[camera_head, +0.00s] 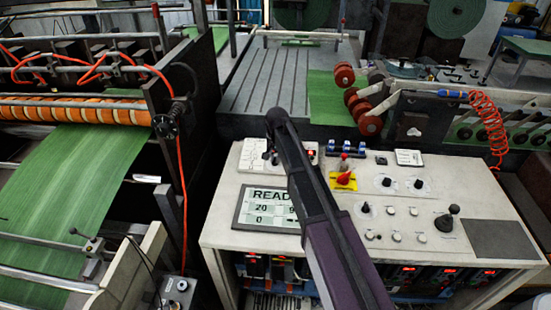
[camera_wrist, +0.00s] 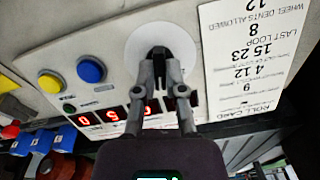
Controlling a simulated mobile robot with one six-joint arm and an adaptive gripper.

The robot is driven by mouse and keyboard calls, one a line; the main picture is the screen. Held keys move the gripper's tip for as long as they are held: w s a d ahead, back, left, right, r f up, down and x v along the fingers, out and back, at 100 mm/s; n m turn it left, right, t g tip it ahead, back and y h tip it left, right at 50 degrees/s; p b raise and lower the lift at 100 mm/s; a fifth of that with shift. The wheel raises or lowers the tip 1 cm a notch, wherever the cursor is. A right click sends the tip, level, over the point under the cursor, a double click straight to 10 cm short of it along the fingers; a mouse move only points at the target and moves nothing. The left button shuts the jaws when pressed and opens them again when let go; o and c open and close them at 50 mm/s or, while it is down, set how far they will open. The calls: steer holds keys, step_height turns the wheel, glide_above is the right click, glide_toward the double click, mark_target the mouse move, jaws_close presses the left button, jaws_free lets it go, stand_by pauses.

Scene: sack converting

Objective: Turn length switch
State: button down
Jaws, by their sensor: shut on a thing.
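The length switch looks to be the black knob (camera_wrist: 157,52) on a round white disc (camera_wrist: 134,46) in the wrist view. My gripper (camera_wrist: 160,68) has its two fingers closed on the sides of this knob. The fingers and palm cover part of the panel and of the red digit display (camera_wrist: 112,114) beside it. In the head view my arm crosses the control desk (camera_head: 470,205) and hides the knob; the fingers cannot be made out clearly there.
A blue button (camera_wrist: 90,69) and a yellow button (camera_wrist: 50,82) sit beside the disc. A printed roll card (camera_wrist: 258,60) is on the other side. On the desk are a READY screen (camera_head: 268,208), a red knob on a yellow plate (camera_head: 344,178) and a joystick (camera_head: 448,216).

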steer(key=n+h, duration=0.1)
steer(key=n, duration=0.4)
steer(key=shift+a, duration=0.1)
steer(key=shift+n, duration=0.3)
steer(key=c, duration=0.7)
jaws_free()
steer(key=shift+m, duration=0.4)
